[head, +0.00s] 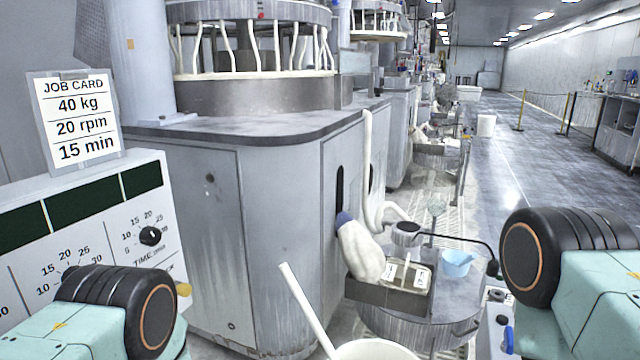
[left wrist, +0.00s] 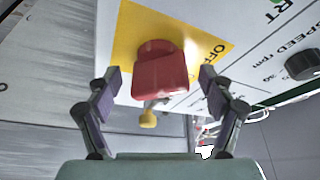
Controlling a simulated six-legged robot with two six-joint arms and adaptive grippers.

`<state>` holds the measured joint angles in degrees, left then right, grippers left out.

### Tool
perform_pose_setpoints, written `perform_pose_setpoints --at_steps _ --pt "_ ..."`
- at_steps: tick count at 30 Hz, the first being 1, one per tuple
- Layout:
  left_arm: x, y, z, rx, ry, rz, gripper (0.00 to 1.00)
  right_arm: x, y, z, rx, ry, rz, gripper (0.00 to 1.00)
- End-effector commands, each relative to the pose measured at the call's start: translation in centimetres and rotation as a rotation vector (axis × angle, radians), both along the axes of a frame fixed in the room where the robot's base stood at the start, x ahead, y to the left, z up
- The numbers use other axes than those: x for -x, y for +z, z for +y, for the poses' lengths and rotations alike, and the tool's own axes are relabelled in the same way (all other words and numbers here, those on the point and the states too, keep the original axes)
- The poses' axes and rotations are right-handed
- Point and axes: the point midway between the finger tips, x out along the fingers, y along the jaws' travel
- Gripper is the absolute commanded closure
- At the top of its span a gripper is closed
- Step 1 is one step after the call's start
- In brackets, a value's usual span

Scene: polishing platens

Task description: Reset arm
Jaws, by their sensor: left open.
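In the left wrist view a red switch handle (left wrist: 160,76) stands on a yellow plate (left wrist: 128,38) marked OFF. My left gripper (left wrist: 159,73) is open, with one finger on each side of the red handle and a visible gap on both sides. A small yellow piece (left wrist: 148,118) shows below the handle. In the head view the grey control panel (head: 90,190) with printed dials is at the left, and a black TIME knob (head: 150,236) is on it. My left arm covers the panel's lower part, and the left gripper is hidden there. My right gripper is out of view.
A job card (head: 78,118) reads 40 kg, 20 rpm, 15 min. The polishing machine (head: 260,200) stands behind the panel. A round side table (head: 440,310) holds a tray and a blue bowl (head: 456,263). A white bucket (head: 375,350) is at bottom centre.

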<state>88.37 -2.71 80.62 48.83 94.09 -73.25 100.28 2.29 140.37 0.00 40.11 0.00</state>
Motion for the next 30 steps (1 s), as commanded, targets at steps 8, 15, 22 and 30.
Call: perform_pose_setpoints --at_steps 8,15,22,30 --pt "0.1 0.5 0.1 -0.102 0.001 0.250 0.19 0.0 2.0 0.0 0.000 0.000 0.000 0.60" --pt "0.1 0.6 0.0 -0.186 0.001 0.453 0.19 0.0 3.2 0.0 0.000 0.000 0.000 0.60" --pt "0.0 0.7 0.0 -0.264 0.002 0.637 0.19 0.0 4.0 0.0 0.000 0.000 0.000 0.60" --pt "0.0 0.8 0.0 -0.346 0.003 0.837 0.19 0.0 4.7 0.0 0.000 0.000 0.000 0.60"
